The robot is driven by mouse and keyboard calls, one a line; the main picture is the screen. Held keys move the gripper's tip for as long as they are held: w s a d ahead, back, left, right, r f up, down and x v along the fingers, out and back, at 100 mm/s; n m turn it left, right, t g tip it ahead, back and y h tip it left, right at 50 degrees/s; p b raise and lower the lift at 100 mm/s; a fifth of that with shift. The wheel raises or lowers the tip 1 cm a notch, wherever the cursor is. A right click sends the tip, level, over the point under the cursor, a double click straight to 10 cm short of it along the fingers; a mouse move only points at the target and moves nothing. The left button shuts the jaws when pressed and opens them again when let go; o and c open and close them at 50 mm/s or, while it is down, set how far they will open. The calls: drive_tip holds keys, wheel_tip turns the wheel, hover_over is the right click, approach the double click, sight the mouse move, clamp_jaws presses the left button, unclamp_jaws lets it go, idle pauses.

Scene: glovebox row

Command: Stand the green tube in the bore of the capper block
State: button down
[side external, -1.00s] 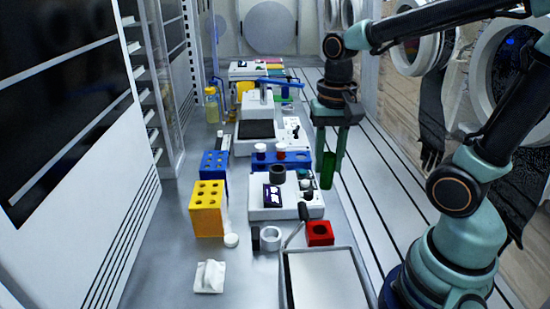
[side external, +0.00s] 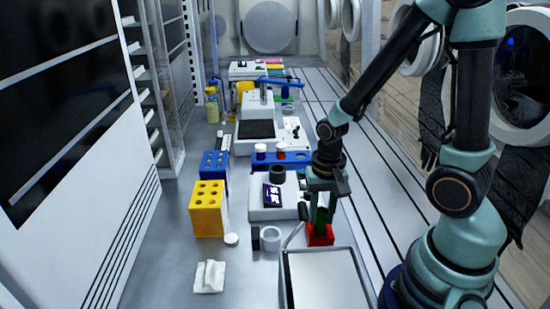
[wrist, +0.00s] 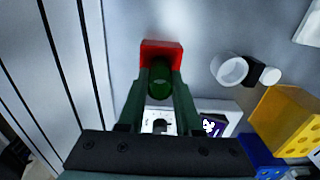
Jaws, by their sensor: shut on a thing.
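My gripper (side external: 320,218) is shut on the green tube (side external: 320,214), low over the red capper block (side external: 319,240). In the side view the tube looks upright and its lower end meets the top of the block. In the wrist view the tube (wrist: 160,84) sits between my fingertips (wrist: 160,78) and covers the near part of the red block (wrist: 160,46). The bore is hidden by the tube and fingers, so I cannot tell whether the tube's end is inside it or just above it.
A grey-framed tray (side external: 320,285) lies just in front of the block. A white instrument (side external: 270,212) stands close behind it on the left. A white ring (side external: 271,238), a small black piece (side external: 255,238) and a yellow rack (side external: 207,222) stand further left.

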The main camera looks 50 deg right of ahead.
drive_tip(key=shift+f, duration=0.65)
drive_tip(key=shift+f, duration=0.2)
drive_tip(key=c, duration=0.6)
unclamp_jaws()
drive_tip(key=shift+r, duration=0.1)
wheel_tip(320, 180, up, 21)
drive_tip(key=w+a+n+t, duration=0.2)
drive_tip(key=n+t, duration=0.3)
drive_tip(key=n, duration=0.4)
drive_tip(key=shift+a+t, duration=0.25)
drive_tip(key=shift+t, duration=0.05)
drive_tip(key=shift+r, duration=0.1)
